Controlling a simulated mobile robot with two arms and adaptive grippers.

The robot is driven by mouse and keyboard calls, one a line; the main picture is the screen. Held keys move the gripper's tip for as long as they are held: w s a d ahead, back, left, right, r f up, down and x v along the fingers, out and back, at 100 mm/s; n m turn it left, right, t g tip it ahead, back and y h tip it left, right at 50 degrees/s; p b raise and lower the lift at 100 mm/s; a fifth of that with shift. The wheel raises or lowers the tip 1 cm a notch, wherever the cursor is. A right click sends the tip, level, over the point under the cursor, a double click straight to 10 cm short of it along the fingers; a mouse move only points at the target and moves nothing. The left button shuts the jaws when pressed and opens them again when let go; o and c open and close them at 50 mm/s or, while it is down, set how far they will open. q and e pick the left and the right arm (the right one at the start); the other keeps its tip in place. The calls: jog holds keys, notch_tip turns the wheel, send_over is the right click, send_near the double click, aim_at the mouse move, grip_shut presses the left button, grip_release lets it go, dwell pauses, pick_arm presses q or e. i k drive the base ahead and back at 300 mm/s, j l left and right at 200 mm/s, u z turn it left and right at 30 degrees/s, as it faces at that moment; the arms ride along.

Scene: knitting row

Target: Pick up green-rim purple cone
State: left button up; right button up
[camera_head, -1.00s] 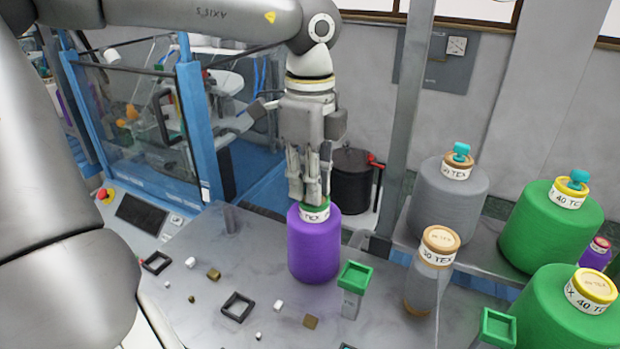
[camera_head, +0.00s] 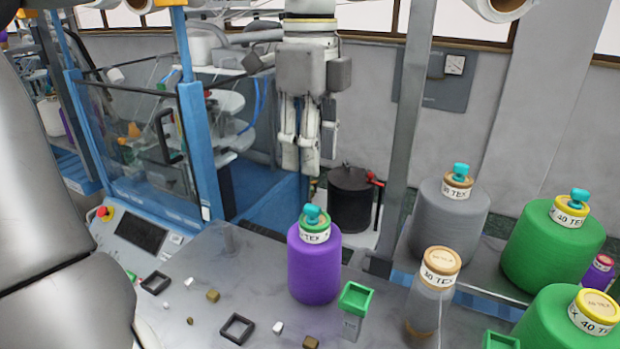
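The purple cone (camera_head: 314,270) stands upright on the grey table. It has a green rim above a white TEX label and a teal knob on top. My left gripper (camera_head: 300,168) hangs from above with its fingers pointing down. Its fingertips are above the cone's knob in the picture, with a visible gap, and hold nothing. The fingers hang close together, and I cannot tell if they are open or shut. My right gripper is not in view.
A green-topped grey holder (camera_head: 354,306) stands right of the cone, then a brown-rimmed clear cone (camera_head: 430,300). A grey cone (camera_head: 447,222) and green cones (camera_head: 552,248) are further right. Small frames and cubes lie on the grey table (camera_head: 215,270). A blue-framed machine stands left.

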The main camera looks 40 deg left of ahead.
aim_at(315, 252)
jog(key=k+j, duration=0.1)
jog(key=k, duration=0.65)
jog(key=k+j, duration=0.1)
jog(key=k, duration=0.65)
